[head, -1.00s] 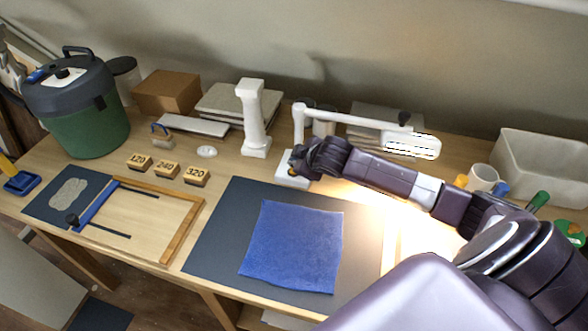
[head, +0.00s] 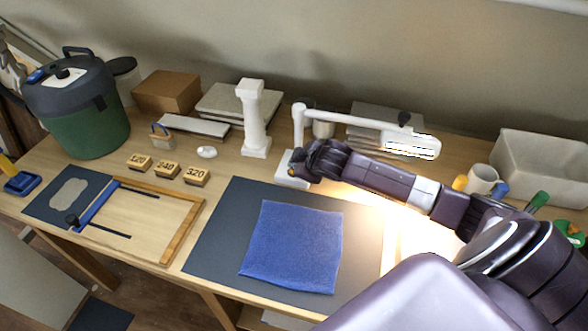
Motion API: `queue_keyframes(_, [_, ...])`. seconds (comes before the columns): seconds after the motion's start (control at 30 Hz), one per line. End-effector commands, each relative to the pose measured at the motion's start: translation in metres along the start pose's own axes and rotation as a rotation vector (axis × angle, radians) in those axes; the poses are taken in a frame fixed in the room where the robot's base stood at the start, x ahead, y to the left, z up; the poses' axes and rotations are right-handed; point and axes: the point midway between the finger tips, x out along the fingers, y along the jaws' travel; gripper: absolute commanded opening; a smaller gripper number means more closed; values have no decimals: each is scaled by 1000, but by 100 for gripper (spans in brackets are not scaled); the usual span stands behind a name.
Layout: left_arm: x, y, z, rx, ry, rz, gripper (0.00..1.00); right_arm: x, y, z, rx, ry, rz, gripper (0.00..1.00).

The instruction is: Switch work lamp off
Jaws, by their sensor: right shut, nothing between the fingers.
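The white work lamp (head: 299,122) stands at the back middle of the workbench, with a square white base, an upright post and an arm reaching right. Its lamp head (head: 410,145) glows, and bright light falls on the bench below it. My right gripper (head: 298,166) is shut and empty at the lamp base (head: 284,172), its fingertips over the right part of the base. I cannot tell whether they touch it. The gripper hides part of the base, and no switch shows clearly. My left gripper is not in view.
A white column (head: 254,120) stands just left of the lamp. A dark mat with a blue cloth (head: 292,246) lies in front. Numbered blocks (head: 167,169) and a wooden frame (head: 188,221) lie to the left. A mug (head: 482,179) and a pale bin (head: 541,166) stand right.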

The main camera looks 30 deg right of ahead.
Motion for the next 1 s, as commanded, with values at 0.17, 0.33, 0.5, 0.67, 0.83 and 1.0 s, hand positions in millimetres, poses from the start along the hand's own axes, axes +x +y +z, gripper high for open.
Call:
queue_keyframes(0.17, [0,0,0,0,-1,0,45,0,0,0,0,1,0,0])
queue_keyframes(0.33, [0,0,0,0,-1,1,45,1,-1,0,0,1,0,0])
queue_keyframes(0.5, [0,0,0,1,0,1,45,2,-2,1,0,1,0,0])
queue_keyframes(0.67, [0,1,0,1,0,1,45,4,-3,2,0,1,0,0])
queue_keyframes(0.83, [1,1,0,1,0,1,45,5,-4,3,0,1,0,0])
queue_keyframes(1.0, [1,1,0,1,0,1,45,7,-5,5,0,0,0,0])
